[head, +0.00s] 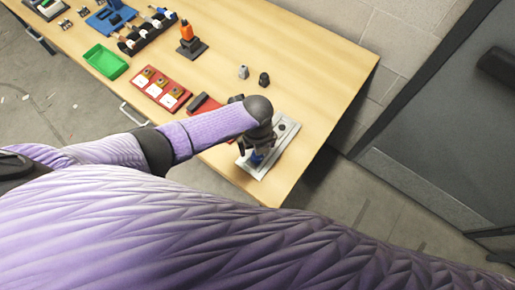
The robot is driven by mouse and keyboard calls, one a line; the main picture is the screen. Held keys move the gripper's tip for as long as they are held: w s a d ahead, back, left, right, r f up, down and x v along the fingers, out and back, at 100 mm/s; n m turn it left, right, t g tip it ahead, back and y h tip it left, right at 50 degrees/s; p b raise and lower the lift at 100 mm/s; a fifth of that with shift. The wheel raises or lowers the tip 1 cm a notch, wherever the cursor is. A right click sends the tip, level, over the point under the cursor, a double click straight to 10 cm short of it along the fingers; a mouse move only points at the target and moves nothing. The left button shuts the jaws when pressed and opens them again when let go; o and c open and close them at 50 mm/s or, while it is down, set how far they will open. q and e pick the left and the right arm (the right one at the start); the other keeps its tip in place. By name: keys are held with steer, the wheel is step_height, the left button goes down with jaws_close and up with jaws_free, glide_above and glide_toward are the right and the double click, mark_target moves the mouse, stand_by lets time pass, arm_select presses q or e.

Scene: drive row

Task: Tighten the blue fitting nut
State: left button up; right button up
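The blue fitting nut (257,158) is a small blue patch low on a grey metal plate (287,142) near the front right corner of the table. My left gripper (257,149) points down over it, and its dark body hides most of the nut. The fingertips are at or very close to the blue part. I cannot tell whether they touch it or are closed on it. My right gripper is not in view.
The wooden table (300,65) holds a red tray (161,89), a green bin (105,61), an orange-topped tool on a stand (187,36) and two small knobs (264,79). Bare table lies right of the knobs. A dark door (450,120) stands at right.

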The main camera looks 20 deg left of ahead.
arm_select(q)
steer(key=shift+f, duration=0.15)
step_height(320, 180, down, 3)
steer(key=b, duration=0.2)
steer(key=shift+b, duration=0.35)
steer(key=shift+r, duration=0.2)
steer(key=c, duration=1.2)
steer(key=m+b, duration=0.1)
steer(key=m, duration=0.5)
steer(key=shift+w+f, duration=0.1)
steer(key=shift+f, duration=0.05)
steer(key=shift+o, duration=0.2)
steer(key=m+b, duration=0.1)
steer(key=m, duration=0.5)
steer(key=m+b, duration=0.1)
steer(key=m, duration=0.2)
steer(key=m+b, duration=0.1)
steer(key=m, duration=0.3)
steer(key=shift+m, duration=0.4)
steer(key=o, duration=0.5)
steer(key=shift+m+b, duration=0.4)
steer(key=shift+m, duration=0.4)
steer(key=o, duration=0.7)
steer(key=shift+c, duration=0.2)
